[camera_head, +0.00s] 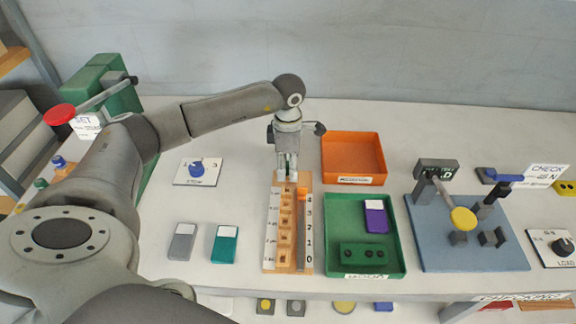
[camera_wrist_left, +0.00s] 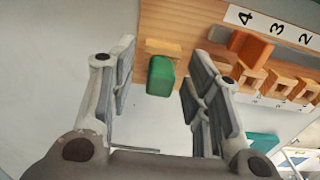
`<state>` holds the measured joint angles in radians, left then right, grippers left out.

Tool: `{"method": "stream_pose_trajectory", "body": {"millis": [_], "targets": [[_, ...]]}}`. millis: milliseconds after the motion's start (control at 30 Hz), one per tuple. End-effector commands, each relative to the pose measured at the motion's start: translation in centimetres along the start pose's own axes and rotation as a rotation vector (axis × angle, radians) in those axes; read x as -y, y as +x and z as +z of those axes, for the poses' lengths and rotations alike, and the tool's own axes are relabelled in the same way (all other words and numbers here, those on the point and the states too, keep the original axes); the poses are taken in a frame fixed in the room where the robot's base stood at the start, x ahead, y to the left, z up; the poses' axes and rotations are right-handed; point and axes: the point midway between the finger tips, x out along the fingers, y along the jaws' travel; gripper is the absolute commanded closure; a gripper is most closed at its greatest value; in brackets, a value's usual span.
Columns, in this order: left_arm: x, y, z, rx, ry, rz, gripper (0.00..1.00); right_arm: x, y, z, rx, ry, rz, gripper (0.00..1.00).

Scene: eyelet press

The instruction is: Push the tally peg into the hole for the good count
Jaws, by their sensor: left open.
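The wooden tally board (camera_head: 274,262) lies on the table with a row of square holes and numbers along its right side; its far end shows in the left wrist view (camera_wrist_left: 190,20). A green peg (camera_wrist_left: 160,76) stands at that end, between my left gripper's fingers in the wrist view. My left gripper (camera_head: 287,172) points down over the board's far end; its fingers (camera_wrist_left: 158,92) are open, with visible gaps beside the peg. An orange block (camera_head: 304,197) sits on the board near the 4, also in the wrist view (camera_wrist_left: 249,47). My right gripper is not in view.
An orange tray (camera_head: 352,136) and a green tray (camera_head: 336,209) with a purple card (camera_head: 376,218) and a green block stand right of the board. A press on a blue base (camera_head: 470,256) is farther right. Grey and teal cards (camera_head: 224,244) lie left.

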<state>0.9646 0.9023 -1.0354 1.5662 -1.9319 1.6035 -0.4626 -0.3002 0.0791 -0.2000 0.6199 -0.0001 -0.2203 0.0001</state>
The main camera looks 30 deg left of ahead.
Motion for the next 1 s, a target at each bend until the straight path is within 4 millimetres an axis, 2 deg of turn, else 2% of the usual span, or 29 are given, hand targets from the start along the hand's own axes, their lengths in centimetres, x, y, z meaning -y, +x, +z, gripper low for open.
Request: {"method": "stream_pose_trajectory", "body": {"millis": [133,433,767,1000], "targets": [[0.0,0.0,0.0,0.0,0.0,0.0,0.58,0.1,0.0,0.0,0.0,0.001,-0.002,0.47],[0.0,0.0,0.0,0.0,0.0,0.0,0.96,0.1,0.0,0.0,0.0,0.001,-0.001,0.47],[0.0,-0.2,0.0,0.0,0.0,0.001,0.97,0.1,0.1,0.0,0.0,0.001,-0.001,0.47],[-0.1,-2.0,0.0,0.002,0.0,0.005,0.97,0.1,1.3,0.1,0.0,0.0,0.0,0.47]]}}
